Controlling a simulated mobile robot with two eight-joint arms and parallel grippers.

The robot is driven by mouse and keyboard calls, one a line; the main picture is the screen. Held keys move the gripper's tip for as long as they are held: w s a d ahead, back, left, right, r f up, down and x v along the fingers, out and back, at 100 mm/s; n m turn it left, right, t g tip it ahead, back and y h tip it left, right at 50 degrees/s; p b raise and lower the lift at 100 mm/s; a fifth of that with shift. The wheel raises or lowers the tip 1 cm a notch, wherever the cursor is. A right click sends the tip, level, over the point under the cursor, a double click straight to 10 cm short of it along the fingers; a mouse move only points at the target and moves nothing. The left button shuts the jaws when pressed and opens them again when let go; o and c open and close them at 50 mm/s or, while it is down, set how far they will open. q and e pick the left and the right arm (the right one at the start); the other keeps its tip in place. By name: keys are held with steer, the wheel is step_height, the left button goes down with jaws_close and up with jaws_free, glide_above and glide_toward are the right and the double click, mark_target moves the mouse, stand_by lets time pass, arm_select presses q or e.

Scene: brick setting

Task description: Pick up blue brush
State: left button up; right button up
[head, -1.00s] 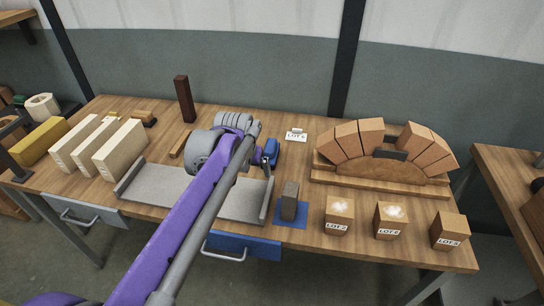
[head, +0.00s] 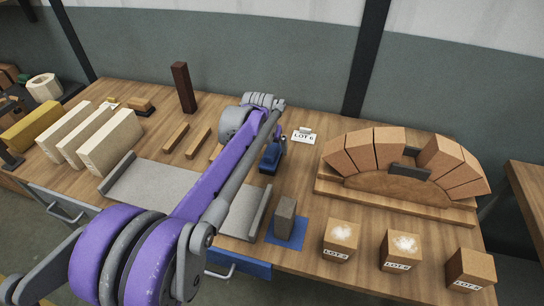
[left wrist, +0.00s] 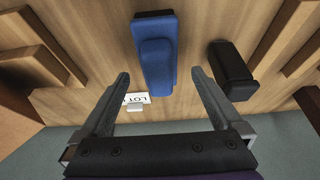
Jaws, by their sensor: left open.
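The blue brush (head: 270,158) lies on the wooden table, right of my left forearm in the head view, partly covered by my arm. In the left wrist view the blue brush (left wrist: 156,55) stands out whole, with a raised narrower block on its top. My left gripper (left wrist: 160,78) is open and empty, its fingers spread to either side of the brush's line. I cannot tell the height gap between fingers and brush. In the head view the fingers are mostly hidden by the arm. My right gripper is not in view.
A black block (left wrist: 232,70) lies beside the brush, near the right finger. A LOT 6 card (head: 304,136) stands behind it. A brick arch (head: 395,190) is to the right. A grey block (head: 285,218) stands on a blue mat (head: 290,238) in front.

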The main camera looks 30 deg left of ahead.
mark_target(272, 145)
arm_select(q)
steer(key=b+x, duration=0.1)
steer(key=x, duration=0.4)
steer(key=shift+w+f, duration=0.2)
steer(key=shift+r, duration=0.1)
jaws_close()
step_height(272, 145, up, 10)
steer(key=shift+p, duration=0.95)
steer(key=c, duration=0.6)
jaws_free()
steer(key=c, duration=0.6)
steer(key=shift+s, duration=0.1)
steer(key=shift+c, duration=0.2)
